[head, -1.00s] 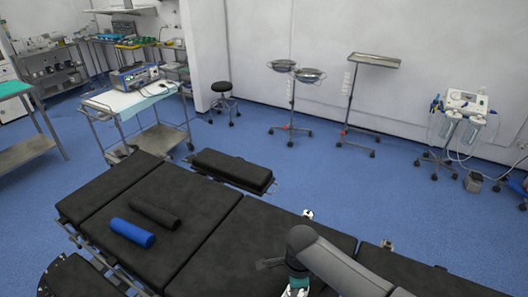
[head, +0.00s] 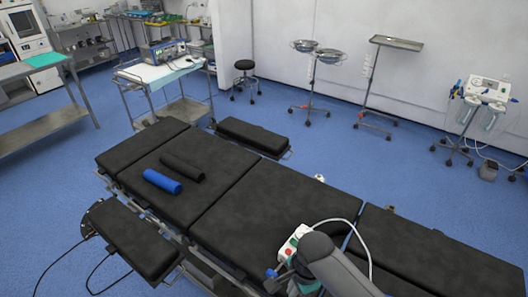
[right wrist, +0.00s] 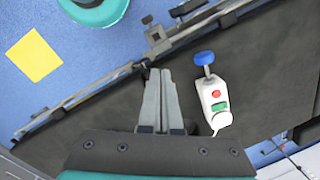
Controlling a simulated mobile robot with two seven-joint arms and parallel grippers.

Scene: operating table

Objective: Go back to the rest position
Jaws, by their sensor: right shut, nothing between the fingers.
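My right arm comes in at the bottom of the head view, over the black operating table (head: 270,205). Its gripper cannot be made out there. In the right wrist view my right gripper (right wrist: 160,73) is shut and empty, with its two grey fingers together near the table's side rail (right wrist: 110,82). A white device (right wrist: 214,101) with a red button, green patch and blue knob is beside the fingers, to their right and apart from them. It also shows in the head view (head: 292,243), with a white cable, partly hidden by my arm. My left gripper is not in view.
A blue roll (head: 162,182) and a black roll (head: 183,167) lie on the table's left part. Padded arm boards (head: 252,136) stick out on both sides. A trolley (head: 160,72), stool (head: 244,66) and stands (head: 396,42) are behind. Blue floor lies clear between.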

